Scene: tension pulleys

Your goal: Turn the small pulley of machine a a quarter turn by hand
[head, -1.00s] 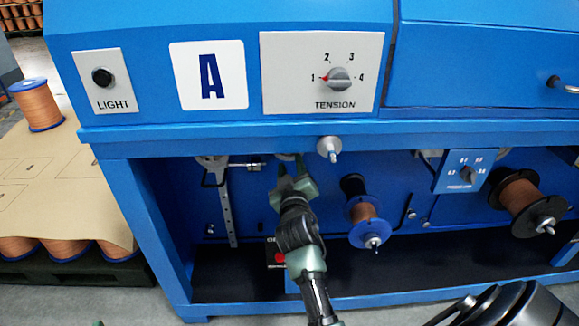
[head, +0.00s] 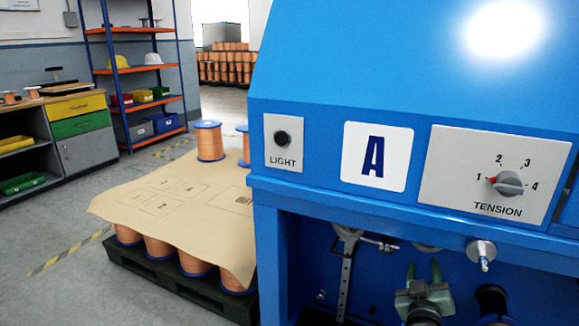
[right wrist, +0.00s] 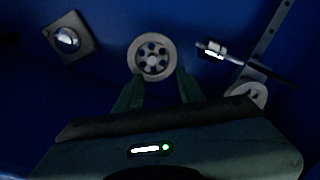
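Blue machine A (head: 480,90), with its A sign (head: 376,157), fills the right side of the head view. A small grey spoked pulley (right wrist: 152,58) shows in the right wrist view, facing the camera on the dark blue panel. In the head view a grey disc, likely this pulley (head: 427,247), peeks out under the machine's edge, mostly hidden. My right gripper (head: 424,268) is open below it. In the right wrist view its fingertips (right wrist: 160,77) stand apart on either side of the pulley's near rim; contact cannot be told. My left gripper is not in view.
A slotted bar (head: 345,275) with a pin hangs beside the pulley. A metal spindle (head: 481,252) sticks out on the other side. The tension knob (head: 508,184) points near 1. A pallet of copper spools (head: 165,258) stands left; shelves (head: 135,75) stand behind.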

